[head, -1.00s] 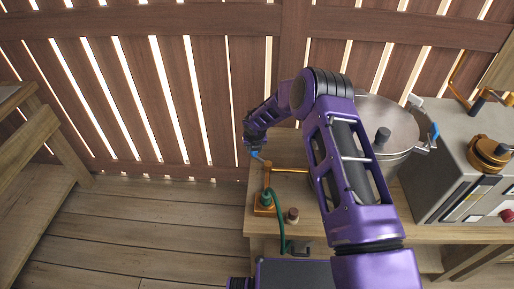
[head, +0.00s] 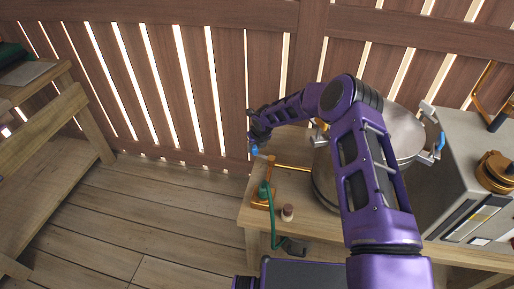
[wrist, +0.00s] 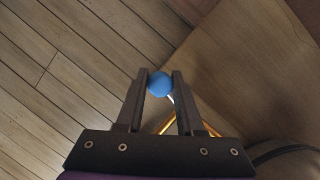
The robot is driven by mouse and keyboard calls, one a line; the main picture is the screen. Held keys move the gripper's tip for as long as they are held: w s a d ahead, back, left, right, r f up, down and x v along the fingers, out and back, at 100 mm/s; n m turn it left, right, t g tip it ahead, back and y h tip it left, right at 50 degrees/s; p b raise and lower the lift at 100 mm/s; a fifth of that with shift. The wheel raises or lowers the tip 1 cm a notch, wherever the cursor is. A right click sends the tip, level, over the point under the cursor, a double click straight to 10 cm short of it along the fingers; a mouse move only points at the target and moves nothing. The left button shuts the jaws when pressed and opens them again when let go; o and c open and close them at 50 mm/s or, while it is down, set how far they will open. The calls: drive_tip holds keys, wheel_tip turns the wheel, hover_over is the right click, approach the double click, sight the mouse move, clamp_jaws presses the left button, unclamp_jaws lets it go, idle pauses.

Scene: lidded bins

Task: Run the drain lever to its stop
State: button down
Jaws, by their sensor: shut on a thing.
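The drain lever's blue knob (wrist: 159,83) sits between the two fingertips of my gripper (wrist: 160,82) in the wrist view, and the fingers are shut on it. In the head view the blue knob (head: 254,150) shows just below my gripper (head: 256,138), at the top of a copper drain pipe (head: 270,172). The pipe runs right to a steel pot (head: 325,185), largely behind my arm. A green hose (head: 273,218) hangs from the pipe's lower end. The lever's stop cannot be made out.
A grey machine (head: 447,190) is at the right. A slatted fence (head: 180,95) stands behind. Wooden floor (head: 150,215) lies open at left.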

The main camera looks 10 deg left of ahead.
drive_tip(key=shift+s+a+n, duration=0.1)
drive_tip(key=shift+s+n, duration=0.35)
drive_tip(key=shift+n, duration=0.25)
drive_tip(key=shift+y, duration=0.3)
drive_tip(key=c, duration=0.5)
unclamp_jaws()
drive_tip(key=shift+g, duration=0.3)
drive_tip(key=shift+c, duration=0.2)
drive_tip(key=shift+s+r, duration=0.1)
drive_tip(key=p+v, duration=0.2)
drive_tip(key=v, duration=1.5)
drive_tip(key=shift+s, duration=0.2)
